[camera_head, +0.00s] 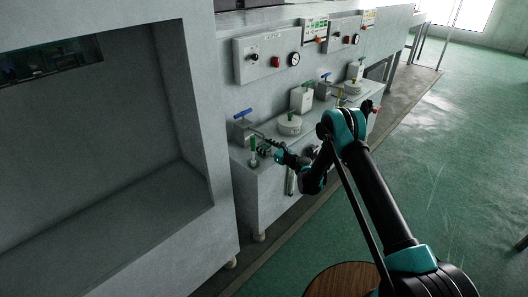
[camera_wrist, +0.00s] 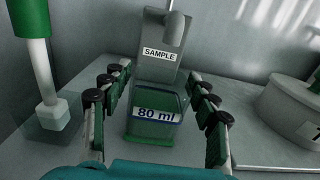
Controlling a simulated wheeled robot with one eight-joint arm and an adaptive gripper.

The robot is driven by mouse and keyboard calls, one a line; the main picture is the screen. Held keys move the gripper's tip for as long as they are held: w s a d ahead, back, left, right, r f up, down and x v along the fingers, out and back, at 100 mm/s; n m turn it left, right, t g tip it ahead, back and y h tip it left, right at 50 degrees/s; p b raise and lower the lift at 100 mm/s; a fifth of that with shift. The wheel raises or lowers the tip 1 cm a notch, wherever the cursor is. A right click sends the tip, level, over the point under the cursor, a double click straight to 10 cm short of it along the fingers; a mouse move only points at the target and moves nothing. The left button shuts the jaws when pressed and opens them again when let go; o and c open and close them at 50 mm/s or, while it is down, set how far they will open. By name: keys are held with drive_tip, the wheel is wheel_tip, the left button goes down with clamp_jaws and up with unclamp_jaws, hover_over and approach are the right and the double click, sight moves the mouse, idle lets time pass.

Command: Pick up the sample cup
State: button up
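The sample cup (camera_wrist: 157,118) is a clear green-tinted cup with a white "80 ml" label. In the wrist view it stands upright on the grey ledge, in front of a grey block (camera_wrist: 160,47) marked "SAMPLE" with a spout at its top. My gripper (camera_wrist: 160,100) is open, with one finger on each side of the cup and a visible gap on both sides. In the head view my gripper (camera_head: 268,150) reaches over the near end of the bench ledge; I cannot make out the cup there.
A green-handled tool (camera_wrist: 42,70) with a white tip stands left of the cup, close to the left finger. A round white lidded vessel (camera_wrist: 292,108) is at the right. In the head view, a blue-handled valve (camera_head: 243,114) and a gauge panel (camera_head: 266,57) are behind my gripper.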

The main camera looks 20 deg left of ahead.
drive_tip(key=c, duration=0.8)
drive_tip(key=shift+r, duration=0.2)
